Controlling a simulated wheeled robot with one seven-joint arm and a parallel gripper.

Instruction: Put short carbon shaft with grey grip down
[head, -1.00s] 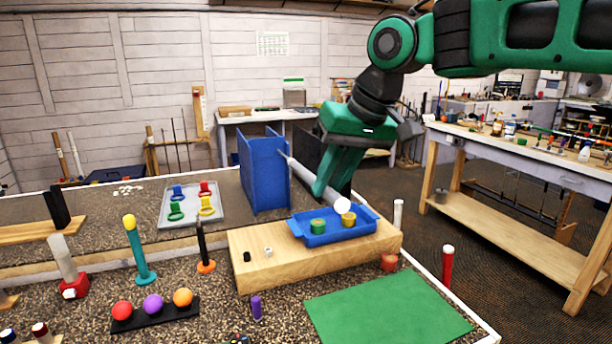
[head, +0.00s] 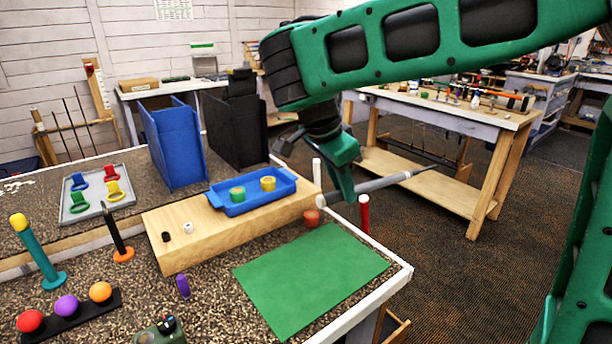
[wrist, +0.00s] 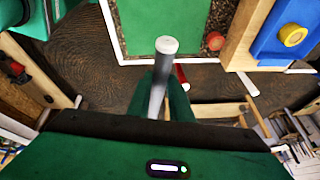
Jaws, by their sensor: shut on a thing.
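The short carbon shaft with grey grip (head: 384,183) is held in my gripper (head: 345,190), out past the table's right edge. It lies nearly level in the head view, its thin dark tip pointing right. In the wrist view the grip's pale round end cap (wrist: 167,45) points toward the table and the grip runs back between my green fingers (wrist: 165,95). My gripper is shut on the grip; the fingers hide part of it. The green mat (head: 310,280) lies bare on the table's front right corner, and its near part shows in the wrist view (wrist: 165,18).
A wooden block (head: 170,255) bears a blue tray (head: 236,209) with green and yellow pieces. Red (head: 364,214) and white (head: 317,171) upright posts stand near the table's right edge. Blue (head: 172,143) and black (head: 236,130) bins stand behind. A workbench (head: 450,112) is farther right.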

